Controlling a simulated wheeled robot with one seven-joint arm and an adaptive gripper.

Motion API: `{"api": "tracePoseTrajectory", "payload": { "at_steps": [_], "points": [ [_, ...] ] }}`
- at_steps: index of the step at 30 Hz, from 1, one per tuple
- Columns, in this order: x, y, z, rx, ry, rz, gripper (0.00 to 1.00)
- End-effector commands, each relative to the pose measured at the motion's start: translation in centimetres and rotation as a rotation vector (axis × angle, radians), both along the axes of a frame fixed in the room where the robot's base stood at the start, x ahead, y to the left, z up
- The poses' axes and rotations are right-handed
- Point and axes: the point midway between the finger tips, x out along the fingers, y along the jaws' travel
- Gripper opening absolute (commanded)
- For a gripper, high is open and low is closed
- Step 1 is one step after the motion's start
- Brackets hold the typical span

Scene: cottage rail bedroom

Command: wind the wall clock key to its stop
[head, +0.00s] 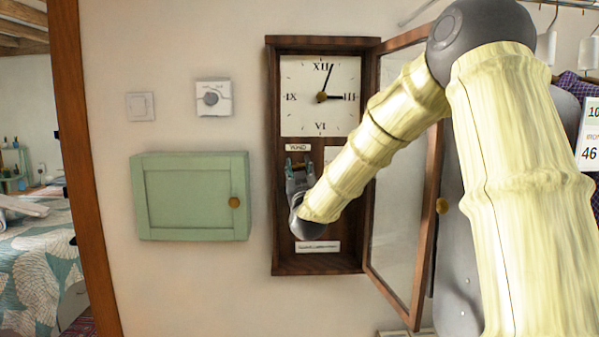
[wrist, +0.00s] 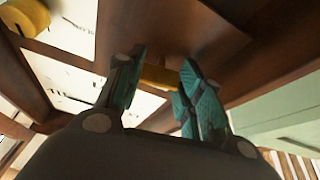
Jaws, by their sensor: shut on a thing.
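The wall clock (head: 348,263) is a dark wooden case with a cream dial (head: 300,80). Its glass door (head: 392,240) stands open to the right. My gripper (head: 299,163) is inside the lower case, just below the WIND label (head: 298,147). In the wrist view my gripper (wrist: 162,68) has its teal fingers on either side of the brass key (wrist: 158,76) and is shut on it. The key is mostly hidden by the fingers, and in the head view I cannot make it out.
A green wall cabinet (head: 190,195) hangs left of the clock, below a thermostat (head: 213,97) and a light switch (head: 140,106). Hanging clothes (head: 580,85) are at the far right. A small label plate (head: 318,247) sits low in the case. My forearm passes in front of the open door.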

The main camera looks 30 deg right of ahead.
Motion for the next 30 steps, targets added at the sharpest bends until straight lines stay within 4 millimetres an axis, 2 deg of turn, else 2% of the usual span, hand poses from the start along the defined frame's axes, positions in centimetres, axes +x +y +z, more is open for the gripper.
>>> {"api": "tracePoseTrajectory", "payload": {
  "at_steps": [6,13,14,17,30],
  "points": [
    [-0.01,-0.02,-0.11,0.074,-0.048,-0.001,0.13],
    [0.0,-0.04,-0.01,0.076,-0.048,-0.002,0.13],
    [0.0,-0.04,-0.01,0.076,-0.048,-0.002,0.39],
    [0.01,-0.02,-0.01,0.075,-0.048,-0.001,0.57],
    [-0.38,0.31,-0.2,0.075,-0.047,0.0,0.59]
  ]
}}
